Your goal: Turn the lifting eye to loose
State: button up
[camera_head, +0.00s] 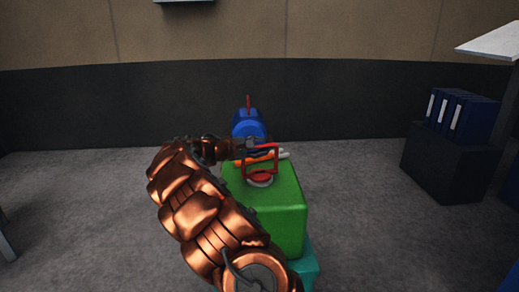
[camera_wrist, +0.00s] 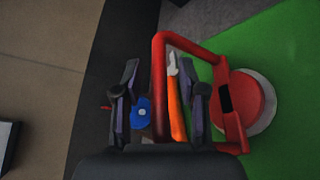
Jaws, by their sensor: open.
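The red lifting eye (camera_head: 277,158), a squared loop on a round red base, stands on top of the green block casting (camera_head: 280,205). In the wrist view the loop of the lifting eye (camera_wrist: 158,92) crosses between the two fingers of my gripper (camera_wrist: 164,85), with the right finger showing inside the loop's outline. My gripper (camera_head: 247,148) is open beside the loop's upper left part in the head view. I cannot tell whether either finger touches the bar. The eye's red base (camera_wrist: 250,103) sits on a pale ring at the right.
An orange-handled tool (camera_head: 258,158) lies behind the eye on the green block; it also shows between the fingers (camera_wrist: 176,105). A blue object (camera_head: 248,125) with a red upright part stands behind. Blue binders (camera_head: 462,114) sit on a dark cabinet (camera_head: 445,165) at right.

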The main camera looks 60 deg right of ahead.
jog(key=shift+d, duration=0.1)
jog(key=shift+c, duration=0.3)
grip_shut()
dwell(0.4)
